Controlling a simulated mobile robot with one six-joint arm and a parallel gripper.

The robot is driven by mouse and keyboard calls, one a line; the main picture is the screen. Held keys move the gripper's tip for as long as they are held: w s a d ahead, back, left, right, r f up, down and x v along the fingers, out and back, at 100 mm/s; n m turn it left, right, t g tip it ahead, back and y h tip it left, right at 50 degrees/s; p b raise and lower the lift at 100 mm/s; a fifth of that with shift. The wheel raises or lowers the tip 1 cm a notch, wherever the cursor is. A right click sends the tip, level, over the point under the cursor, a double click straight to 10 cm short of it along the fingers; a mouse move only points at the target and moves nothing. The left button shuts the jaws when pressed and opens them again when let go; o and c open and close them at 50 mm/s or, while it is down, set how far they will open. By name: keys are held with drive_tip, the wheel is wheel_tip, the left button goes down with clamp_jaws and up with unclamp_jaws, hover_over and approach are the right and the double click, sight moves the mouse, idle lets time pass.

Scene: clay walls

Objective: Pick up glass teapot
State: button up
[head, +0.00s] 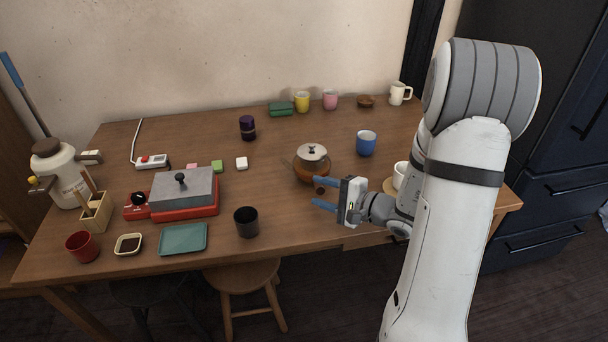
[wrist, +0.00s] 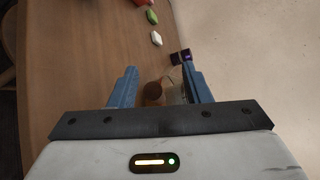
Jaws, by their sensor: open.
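The glass teapot (head: 311,172) stands on the table right of centre in the head view. It has an amber body, a pale lid with a dark knob, and what looks like a brown side handle pointing toward my gripper. My gripper (head: 319,193) is open, its blue fingers in front of the teapot and close to that handle. In the wrist view a round brown end, apparently the handle (wrist: 154,94), shows between the two fingers. The teapot body is mostly hidden there. I cannot tell whether a finger touches it.
A blue cup (head: 366,144) stands behind right of the teapot, and a white cup (head: 399,175) close beside my arm. A black cup (head: 246,223) is front left. A red-based grill (head: 184,193) lies further left. The table (head: 290,230) is clear just left of the gripper.

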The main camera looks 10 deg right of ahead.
sight(308, 177)
drive_tip(key=d+f+h, duration=0.1)
drive_tip(key=w+d+f+m+t, duration=0.1)
drive_tip(key=d, duration=0.1)
drive_tip(key=w+d+f+m+t+h, duration=0.1)
drive_tip(key=shift+w+d+f+h+b, duration=0.2)
drive_tip(key=shift+f+h+b, duration=0.05)
drive_tip(key=shift+h+b, duration=0.05)
drive_tip(key=shift+w+m, duration=0.3)
drive_tip(key=x, duration=0.7)
drive_tip(key=shift+a+r, duration=0.1)
drive_tip(key=shift+r, duration=0.1)
drive_tip(key=shift+c, duration=0.3)
clamp_jaws()
